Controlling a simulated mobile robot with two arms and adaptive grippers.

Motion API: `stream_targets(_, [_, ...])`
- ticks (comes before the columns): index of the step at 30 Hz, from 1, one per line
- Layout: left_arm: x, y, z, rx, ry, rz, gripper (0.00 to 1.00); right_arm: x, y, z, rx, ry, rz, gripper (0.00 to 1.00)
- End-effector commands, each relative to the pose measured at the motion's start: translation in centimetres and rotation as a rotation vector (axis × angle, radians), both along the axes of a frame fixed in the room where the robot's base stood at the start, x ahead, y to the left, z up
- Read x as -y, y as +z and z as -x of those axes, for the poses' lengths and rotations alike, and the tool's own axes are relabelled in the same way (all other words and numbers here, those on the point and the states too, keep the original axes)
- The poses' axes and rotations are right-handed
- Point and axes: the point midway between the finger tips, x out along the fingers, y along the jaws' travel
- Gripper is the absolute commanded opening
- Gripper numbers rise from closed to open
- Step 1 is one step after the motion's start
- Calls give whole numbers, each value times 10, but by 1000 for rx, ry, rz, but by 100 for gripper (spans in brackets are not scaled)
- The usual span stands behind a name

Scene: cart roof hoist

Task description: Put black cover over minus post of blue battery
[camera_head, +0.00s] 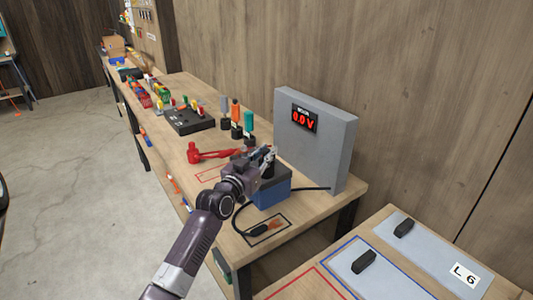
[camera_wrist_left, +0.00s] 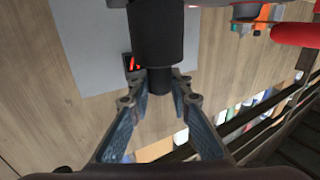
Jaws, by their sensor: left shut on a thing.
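The blue battery (camera_head: 270,194) stands near the front right end of the long workbench. My left gripper (camera_head: 268,156) is right above its top. In the left wrist view, the fingertips of my left gripper (camera_wrist_left: 158,88) are shut on the narrow end of a black cylindrical piece (camera_wrist_left: 157,35), which looks like the black cover. In the head view, a dark shape sits between the gripper and the battery. I cannot tell whether the piece touches the battery. The minus post is hidden. My right gripper is not in view.
A grey meter box (camera_head: 318,140) reading 0.0 V stands behind the battery. A black cable end (camera_head: 258,230) lies in front. A red tool (camera_head: 212,155) lies left of the battery; coloured-handled tools stand behind it. Black blocks (camera_head: 364,262) lie on the lower right table.

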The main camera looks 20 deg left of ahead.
Motion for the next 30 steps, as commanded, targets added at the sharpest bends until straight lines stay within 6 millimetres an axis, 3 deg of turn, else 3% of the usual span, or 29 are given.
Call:
stream_targets(2, [1,-6,1,-12,-2,-2,0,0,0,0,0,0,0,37])
stream_targets(3, [1,-6,1,-12,-2,-2,19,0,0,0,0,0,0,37])
stream_targets(9, [1,-5,0,-10,-2,-1,39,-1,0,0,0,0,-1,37])
stream_targets(20, [0,-5,5,-9,-1,-1,39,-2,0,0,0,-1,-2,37])
stream_targets(26, [-5,-5,29,-9,-1,-2,39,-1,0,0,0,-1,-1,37])
stream_targets(30, [-10,-5,55,-8,-1,-4,39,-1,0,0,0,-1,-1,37])
